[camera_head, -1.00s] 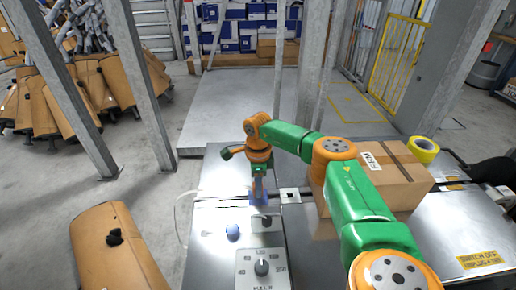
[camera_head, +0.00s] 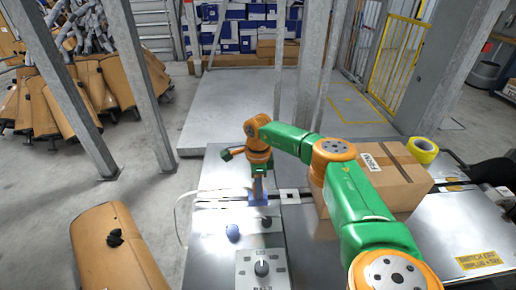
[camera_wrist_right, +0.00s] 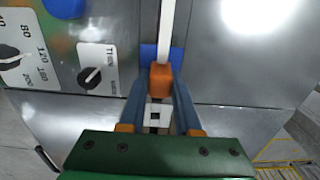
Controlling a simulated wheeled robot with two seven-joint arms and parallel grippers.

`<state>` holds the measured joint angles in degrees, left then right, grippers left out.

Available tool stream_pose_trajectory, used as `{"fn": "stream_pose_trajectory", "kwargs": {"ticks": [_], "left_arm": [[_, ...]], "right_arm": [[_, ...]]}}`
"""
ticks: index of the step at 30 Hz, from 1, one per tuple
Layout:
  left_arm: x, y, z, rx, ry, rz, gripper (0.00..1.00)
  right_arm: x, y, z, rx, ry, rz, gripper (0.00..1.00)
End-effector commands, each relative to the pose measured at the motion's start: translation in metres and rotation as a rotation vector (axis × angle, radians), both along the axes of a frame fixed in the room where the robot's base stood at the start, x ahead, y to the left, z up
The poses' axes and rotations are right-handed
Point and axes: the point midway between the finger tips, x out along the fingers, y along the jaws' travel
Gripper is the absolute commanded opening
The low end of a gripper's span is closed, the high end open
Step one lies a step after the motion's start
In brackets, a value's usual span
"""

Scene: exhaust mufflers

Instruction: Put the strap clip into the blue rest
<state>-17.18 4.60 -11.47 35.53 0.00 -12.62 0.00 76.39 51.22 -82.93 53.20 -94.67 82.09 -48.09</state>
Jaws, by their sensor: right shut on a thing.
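My right gripper (camera_head: 259,200) points down at the steel bench in the head view. In the right wrist view its two blue-grey fingers (camera_wrist_right: 160,88) are shut on the strap clip, a small orange block (camera_wrist_right: 160,78). A white strap (camera_wrist_right: 167,32) runs from the clip away over the bench. The blue rest (camera_wrist_right: 178,60) shows on both sides of the strap, just beyond the clip; its middle is hidden. In the head view the blue rest (camera_head: 265,197) shows at the fingertips. I cannot tell whether clip and rest touch. My left gripper is not in view.
A dial panel (camera_head: 261,268) and a blue knob (camera_head: 232,232) are on the bench nearer me. A cardboard box (camera_head: 395,175) and a yellow tape roll (camera_head: 424,150) are to the right. A brown muffler-shaped piece (camera_head: 115,250) stands at the left.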

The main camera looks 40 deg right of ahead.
Motion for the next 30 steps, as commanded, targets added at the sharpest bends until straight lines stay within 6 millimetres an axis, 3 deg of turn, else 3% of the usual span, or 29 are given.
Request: {"fn": "stream_pose_trajectory", "kwargs": {"ticks": [30], "left_arm": [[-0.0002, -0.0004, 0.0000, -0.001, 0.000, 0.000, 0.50]], "right_arm": [[0.0000, 0.0000, -0.0040, 0.000, 0.000, 0.000, 0.00]]}}
